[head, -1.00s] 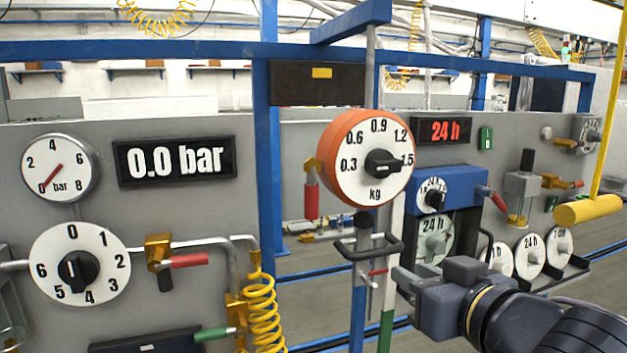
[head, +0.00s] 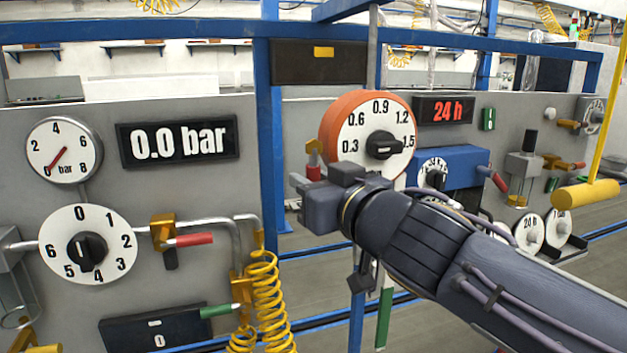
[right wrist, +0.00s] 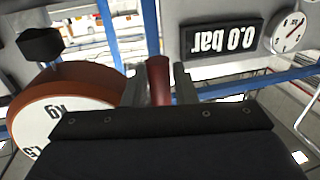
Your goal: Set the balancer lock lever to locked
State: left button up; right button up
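The balancer (head: 366,138) is an orange drum with a white kg dial and a black knob, hanging from the blue frame. Its lock lever has a red handle (head: 313,173) hanging down from a gold mount (head: 312,152) on the drum's left side. My right gripper (head: 299,180) is at that handle, with its body covering the handle's lower part. In the right wrist view, upside down, the red handle (right wrist: 158,80) stands between the two open fingers, nearer the left one, with a clear gap to the right one. My left gripper is not in view.
The left panel carries a pressure gauge (head: 64,150), a 0.0 bar display (head: 180,141), a numbered dial (head: 88,244) and a red-handled valve (head: 188,240). A blue post (head: 270,130) stands just left of the balancer. A yellow handle (head: 585,195) hangs at the right.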

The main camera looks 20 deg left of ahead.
jog(key=shift+c, duration=0.4)
grip_shut()
